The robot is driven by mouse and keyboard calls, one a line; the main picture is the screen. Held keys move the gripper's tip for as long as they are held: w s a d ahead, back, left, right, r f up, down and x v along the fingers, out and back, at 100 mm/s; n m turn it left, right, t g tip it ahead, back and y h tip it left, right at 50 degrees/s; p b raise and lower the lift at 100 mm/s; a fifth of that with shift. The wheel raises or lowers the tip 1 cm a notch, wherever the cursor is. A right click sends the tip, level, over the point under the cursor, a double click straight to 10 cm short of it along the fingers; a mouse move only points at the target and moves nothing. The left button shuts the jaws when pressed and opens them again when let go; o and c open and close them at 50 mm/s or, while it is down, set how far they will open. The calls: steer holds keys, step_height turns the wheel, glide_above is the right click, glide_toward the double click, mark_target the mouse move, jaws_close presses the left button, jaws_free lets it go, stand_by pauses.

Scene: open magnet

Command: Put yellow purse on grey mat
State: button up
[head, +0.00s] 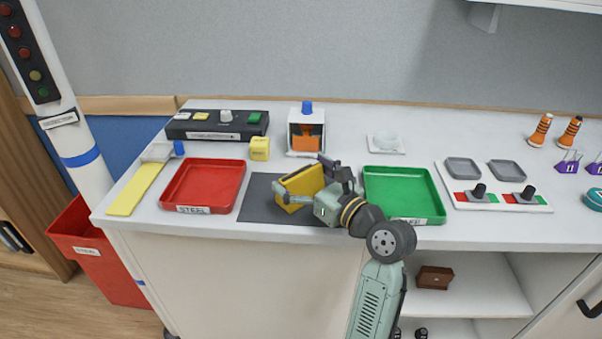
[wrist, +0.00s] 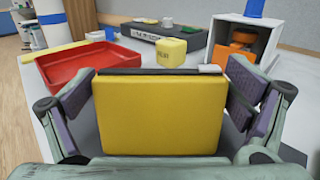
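The yellow purse (head: 304,182) is a boxy yellow block with a dark top edge, at my gripper (head: 308,178) over the grey mat (head: 258,205). In the wrist view the purse (wrist: 160,112) fills the space between the two fingers of my gripper (wrist: 160,105). The fingers stand apart on either side, with a narrow gap visible at the right finger; contact at the left edge is unclear. The dark grey mat lies between the red and green trays. Its middle is hidden by the purse and my gripper. Whether the purse's bottom touches the mat is hidden.
The red tray (head: 203,187) lies left of the mat, the green tray (head: 404,195) right of it. A yellow cube (head: 259,148) and a white box with an orange item (head: 306,131) stand behind. A black button panel (head: 218,124) is at the back left.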

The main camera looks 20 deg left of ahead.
stand_by(0.3)
steer(key=shift+r, duration=0.2)
steer(key=b+v, duration=0.2)
steer(key=v, duration=0.8)
steer(key=shift+s+d+b, duration=0.15)
steer(key=shift+d+b, duration=0.2)
steer(key=shift+d, duration=0.05)
steer(key=shift+s+d, duration=0.35)
steer(key=shift+d, duration=0.15)
